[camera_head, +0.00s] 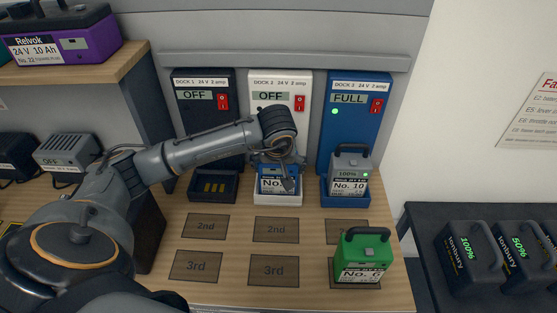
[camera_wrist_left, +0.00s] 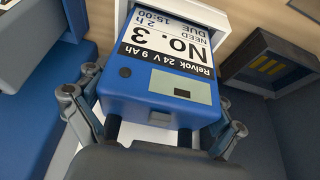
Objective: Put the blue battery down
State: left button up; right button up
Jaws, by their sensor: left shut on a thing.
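The blue battery (camera_head: 272,185), labelled No. 3, is at the white tray (camera_head: 278,199) of Dock 2. It also shows in the left wrist view (camera_wrist_left: 160,85), with its label reading Relvok 24 V 9 Ah, need 2 h, due 15:00. My left gripper (camera_head: 279,166) is shut on it from above, its fingers on either side of the battery's top in the left wrist view. The battery looks upright and lined up with the tray; whether it rests fully on the tray floor I cannot tell. Dock 2 (camera_head: 270,97) reads OFF. My right gripper is not in view.
Dock 1's black tray (camera_head: 213,187) is empty, its display OFF. Blue Dock 3 (camera_head: 347,98) reads FULL and holds the grey battery No. 10 (camera_head: 350,163). A green battery No. 6 (camera_head: 363,257) stands front right. The bench spots marked 2nd and 3rd below Docks 1 and 2 are clear.

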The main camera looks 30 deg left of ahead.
pick_arm(q)
jog(key=shift+w+r, duration=0.15)
jog(key=o, duration=1.4)
jog(key=shift+f, duration=0.25)
jog(key=shift+o, duration=0.3)
jog(key=shift+s+r, duration=0.15)
jog(key=shift+s, duration=0.05)
jog(key=b+v, duration=0.1)
jog(key=v, duration=1.1)
